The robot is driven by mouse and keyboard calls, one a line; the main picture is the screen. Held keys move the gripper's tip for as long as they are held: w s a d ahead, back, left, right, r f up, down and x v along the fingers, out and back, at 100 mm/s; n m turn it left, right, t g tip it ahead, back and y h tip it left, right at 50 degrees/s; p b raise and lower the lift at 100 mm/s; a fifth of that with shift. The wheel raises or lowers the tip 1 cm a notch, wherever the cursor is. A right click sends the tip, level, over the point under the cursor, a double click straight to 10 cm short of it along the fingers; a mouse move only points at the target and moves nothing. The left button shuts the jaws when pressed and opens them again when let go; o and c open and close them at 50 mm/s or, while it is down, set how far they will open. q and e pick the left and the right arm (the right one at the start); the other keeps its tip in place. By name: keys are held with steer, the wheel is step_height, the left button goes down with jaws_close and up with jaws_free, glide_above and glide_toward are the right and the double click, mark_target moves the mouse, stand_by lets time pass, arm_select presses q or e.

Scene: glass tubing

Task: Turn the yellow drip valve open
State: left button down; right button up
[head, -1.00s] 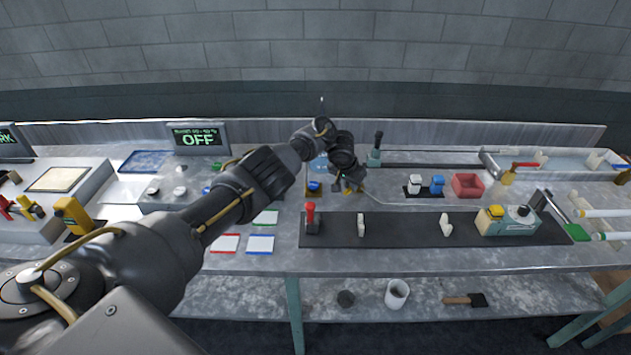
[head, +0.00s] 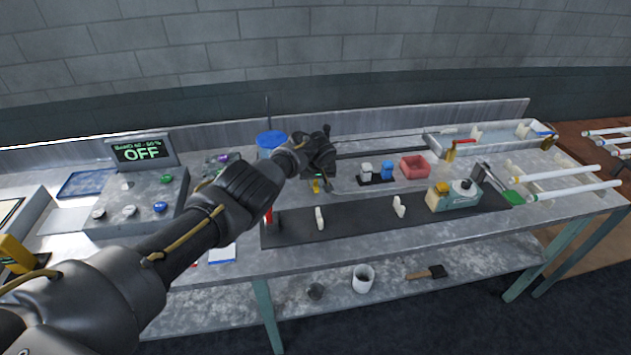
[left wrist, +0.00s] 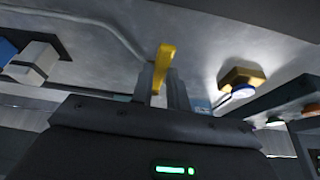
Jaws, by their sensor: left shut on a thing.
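The yellow drip valve shows as a yellow lever (left wrist: 165,62) between the fingers in the left wrist view. A small yellow part of it (head: 316,186) shows just below my left gripper in the head view. My left gripper (left wrist: 162,85) is shut on the yellow lever, with one finger on each side of it. In the head view my left gripper (head: 318,176) reaches over the middle of the bench and hides most of the valve. How far the valve is turned I cannot tell. My right gripper is in neither view.
A dark mat (head: 355,220) with white holders lies in front of the gripper. A blue container (head: 271,141) stands behind it. A blue block (head: 387,170) and a red bin (head: 414,167) sit to the right.

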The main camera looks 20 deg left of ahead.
mark_target(317, 187)
arm_select(q)
steer(key=shift+w+r, duration=0.2)
steer(key=shift+r, duration=0.05)
steer(key=c, duration=1.5)
jaws_free()
steer(key=shift+c, duration=0.2)
steer(key=shift+o, duration=0.9)
steer(key=shift+f, duration=0.2)
steer(key=p+v, duration=0.3)
steer(key=shift+s+r, duration=0.1)
steer(key=shift+r, duration=0.15)
steer(key=p+v, duration=0.1)
steer(key=v, duration=0.6)
steer(key=shift+d, duration=0.15)
